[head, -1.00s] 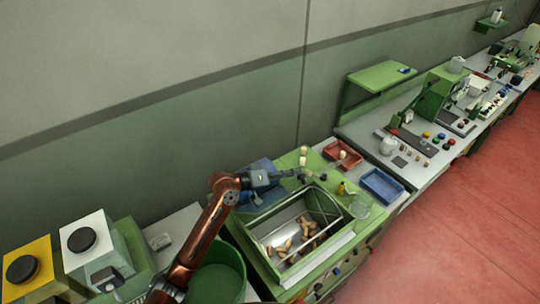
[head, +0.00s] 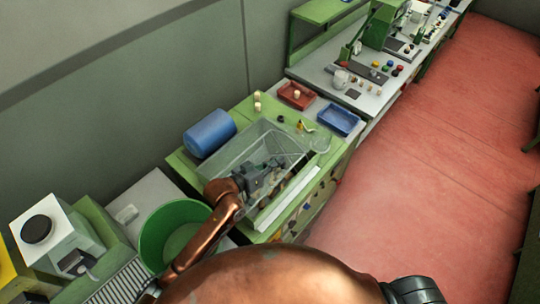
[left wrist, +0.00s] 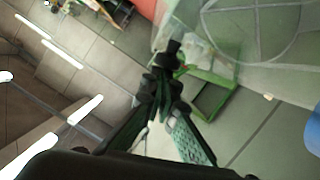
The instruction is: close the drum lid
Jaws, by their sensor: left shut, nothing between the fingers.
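The drum lid (head: 235,155) is a clear panel at the green machine (head: 180,168) in the middle of the head view. It looks raised and tilted over the open-topped drum; its exact angle is hard to tell. Clear plastic with a round outline (left wrist: 250,30) fills the upper right of the left wrist view. My left gripper (head: 280,162) is over the drum opening, in front of the clear panel. In the left wrist view its fingers (left wrist: 168,62) are together and empty. Whether they touch the lid is unclear. My arm hides part of the drum and the corks. My right gripper is out of view.
A blue cylinder (head: 209,132) lies behind the drum. A green tub (head: 150,235) stands to its left. A red tray (head: 297,96) and a blue tray (head: 338,120) sit beyond it. The red floor (head: 430,170) to the right is clear.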

